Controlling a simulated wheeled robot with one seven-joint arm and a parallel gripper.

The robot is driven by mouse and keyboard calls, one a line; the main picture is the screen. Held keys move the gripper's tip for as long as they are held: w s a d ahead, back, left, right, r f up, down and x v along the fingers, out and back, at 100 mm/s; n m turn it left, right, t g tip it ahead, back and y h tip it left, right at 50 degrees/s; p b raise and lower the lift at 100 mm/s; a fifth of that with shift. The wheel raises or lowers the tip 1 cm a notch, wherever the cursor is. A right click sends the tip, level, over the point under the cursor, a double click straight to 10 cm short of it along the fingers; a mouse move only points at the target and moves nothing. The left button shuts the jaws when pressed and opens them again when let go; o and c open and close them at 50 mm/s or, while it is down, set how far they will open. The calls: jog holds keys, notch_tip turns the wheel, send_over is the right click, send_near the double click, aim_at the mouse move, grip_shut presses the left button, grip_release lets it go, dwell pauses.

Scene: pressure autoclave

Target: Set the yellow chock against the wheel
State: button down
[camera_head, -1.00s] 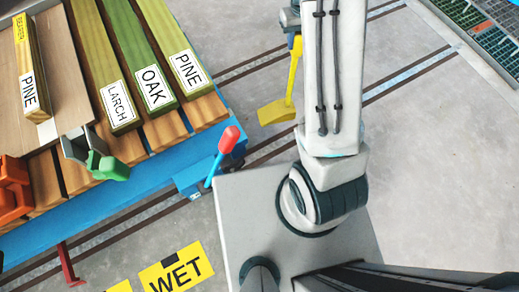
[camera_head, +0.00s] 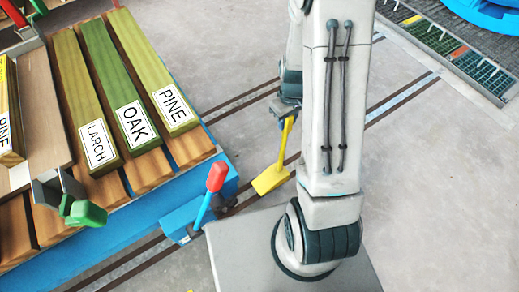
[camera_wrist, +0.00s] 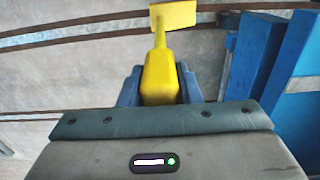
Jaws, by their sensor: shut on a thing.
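The yellow chock (camera_head: 271,180) is a wedge on a long yellow handle. My gripper (camera_head: 287,108) is shut on the top of that handle, and the wedge hangs below it near the dark floor rails. In the wrist view the handle sits between my blue-grey fingers (camera_wrist: 160,88), and the wedge (camera_wrist: 173,16) shows beyond it at the top. The blue cart (camera_head: 150,225) stands to the left of the chock, and they look apart. No wheel can be made out; the cart's underside is hidden. Whether the wedge touches the floor I cannot tell.
A red-handled blue lever (camera_head: 211,190) stands at the cart's near corner. Labelled timber beams (camera_head: 131,110) lie on the cart beside a green-handled clamp (camera_head: 85,212). Floor gratings (camera_head: 450,55) lie at the upper right. The floor right of my arm is clear.

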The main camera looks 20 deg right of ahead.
jog(key=w+a+f+b, duration=0.1)
jog(key=a+f+b, duration=0.3)
jog(key=a+f, duration=0.4)
jog(key=shift+f, duration=0.4)
jog(key=shift+w, duration=0.1)
jog(key=shift+f, duration=0.15)
jog(key=c, duration=1)
grip_release()
jog(key=shift+c, duration=0.2)
